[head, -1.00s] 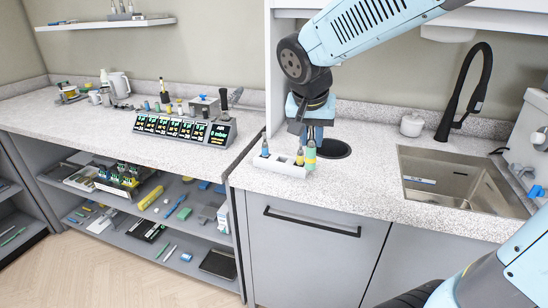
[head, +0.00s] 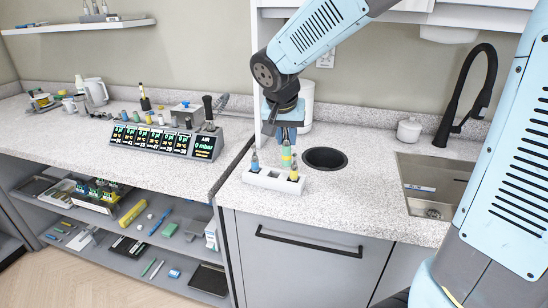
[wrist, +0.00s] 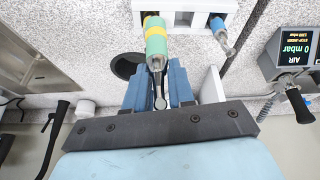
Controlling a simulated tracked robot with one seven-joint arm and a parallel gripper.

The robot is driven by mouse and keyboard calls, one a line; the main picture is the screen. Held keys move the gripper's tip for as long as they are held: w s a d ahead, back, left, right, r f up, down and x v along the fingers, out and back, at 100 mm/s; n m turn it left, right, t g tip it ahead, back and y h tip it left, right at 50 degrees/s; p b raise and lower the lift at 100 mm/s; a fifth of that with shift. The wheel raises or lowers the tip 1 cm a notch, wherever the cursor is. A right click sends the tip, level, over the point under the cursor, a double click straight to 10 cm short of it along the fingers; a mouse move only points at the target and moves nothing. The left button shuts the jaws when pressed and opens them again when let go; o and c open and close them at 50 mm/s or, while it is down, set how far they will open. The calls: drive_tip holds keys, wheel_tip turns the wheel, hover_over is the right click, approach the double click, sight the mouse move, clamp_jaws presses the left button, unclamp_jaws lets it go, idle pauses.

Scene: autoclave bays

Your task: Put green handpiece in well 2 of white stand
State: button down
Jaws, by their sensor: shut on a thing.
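The white stand (head: 268,181) is on the speckled counter, left of the round black hole. A blue handpiece (head: 254,163) stands at its left end and a dark, orange-banded handpiece (head: 293,172) at its right end. My gripper (head: 285,133) is shut on the green handpiece (head: 286,156), which hangs roughly upright over the stand between those two. The wrist view shows the green body with its yellow band (wrist: 156,42) and its metal tip between my fingers (wrist: 160,95). The stand (wrist: 180,5) and the blue handpiece (wrist: 222,32) also show there. I cannot tell whether the lower end is inside a well.
The round black hole (head: 325,158) lies just right of the stand, with the sink (head: 430,185) and black tap (head: 470,95) farther right. A display unit (head: 165,138) is on the left counter. The counter in front of the stand is clear.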

drive_tip(key=shift+w+a+f, duration=0.45)
drive_tip(key=shift+w+f, duration=0.55)
drive_tip(key=shift+f, duration=0.6)
drive_tip(key=shift+w+a+f, duration=0.45)
drive_tip(key=shift+w+f, duration=0.6)
drive_tip(key=shift+f, duration=0.6)
drive_tip(key=shift+w+a+f, duration=0.45)
drive_tip(key=shift+w+f, duration=0.55)
drive_tip(key=shift+f, duration=0.6)
drive_tip(key=shift+f, duration=0.1)
drive_tip(key=c, duration=1)
unclamp_jaws()
drive_tip(key=shift+o, duration=0.2)
drive_tip(key=v, duration=1.2)
